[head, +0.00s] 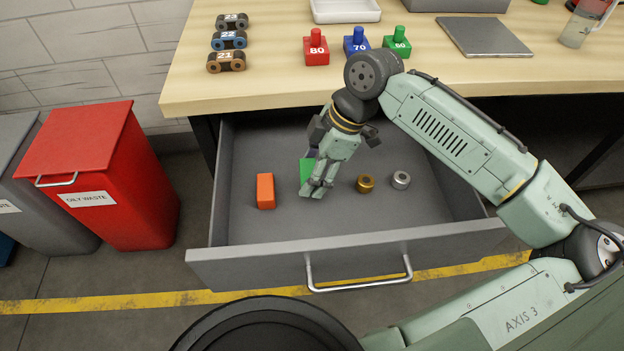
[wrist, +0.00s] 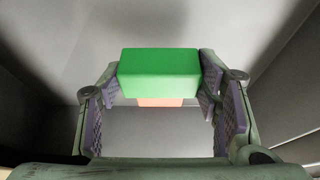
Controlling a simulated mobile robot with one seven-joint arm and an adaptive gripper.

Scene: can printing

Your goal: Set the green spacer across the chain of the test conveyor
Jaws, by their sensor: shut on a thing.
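The green spacer (head: 305,170) is a small rectangular block in the open drawer. My gripper (head: 318,188) reaches down into the drawer and is shut on it. In the wrist view the green spacer (wrist: 160,75) lies between the two finger pads of my gripper (wrist: 160,100), at their far ends. In the head view the fingers hide part of the spacer. I cannot tell whether it touches the drawer floor. The test conveyor and its chain are not recognisable in either view.
The drawer (head: 240,268) also holds an orange block (head: 265,191), a brass ring (head: 365,183) and a silver ring (head: 401,180). The bench (head: 280,90) above carries numbered red, blue and green blocks. A red bin (head: 95,180) stands to the left.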

